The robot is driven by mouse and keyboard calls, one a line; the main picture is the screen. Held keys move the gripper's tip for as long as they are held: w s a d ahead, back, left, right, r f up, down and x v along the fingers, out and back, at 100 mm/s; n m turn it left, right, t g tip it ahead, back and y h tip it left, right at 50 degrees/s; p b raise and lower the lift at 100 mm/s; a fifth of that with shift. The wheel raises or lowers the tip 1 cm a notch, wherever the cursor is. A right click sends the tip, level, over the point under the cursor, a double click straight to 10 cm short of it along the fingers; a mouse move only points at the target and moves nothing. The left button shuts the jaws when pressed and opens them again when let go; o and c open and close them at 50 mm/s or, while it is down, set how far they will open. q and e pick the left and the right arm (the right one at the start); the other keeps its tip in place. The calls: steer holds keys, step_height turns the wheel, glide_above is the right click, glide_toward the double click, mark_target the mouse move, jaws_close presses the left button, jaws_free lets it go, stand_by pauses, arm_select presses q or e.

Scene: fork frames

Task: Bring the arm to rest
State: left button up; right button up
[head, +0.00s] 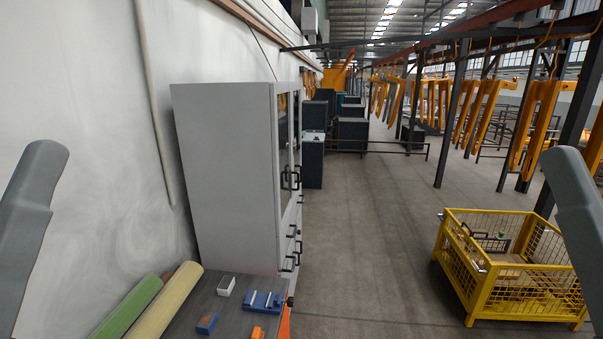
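My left arm (30,225) shows as a grey link at the left edge of the head view. My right arm (577,220) shows as a grey link at the right edge. Both links stand raised and lean slightly. Neither gripper is in view, so I cannot see whether they hold anything.
A tall grey cabinet (228,180) stands against the white wall. In front is a workbench (235,325) with green (130,308) and yellow (168,300) rolls, a white box (226,286) and blue items (262,301). A yellow mesh crate (500,310) stands right. The aisle floor (370,230) between is clear.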

arm_select(q)
step_height(320, 180, up, 14)
steer(key=f+p, duration=0.1)
steer(key=p, duration=1.3)
step_height(320, 180, down, 36)
steer(key=b, duration=3.7)
steer(key=shift+w+f+m+h, duration=0.2)
steer(key=shift+m+h, duration=0.1)
steer(key=shift+m, duration=0.1)
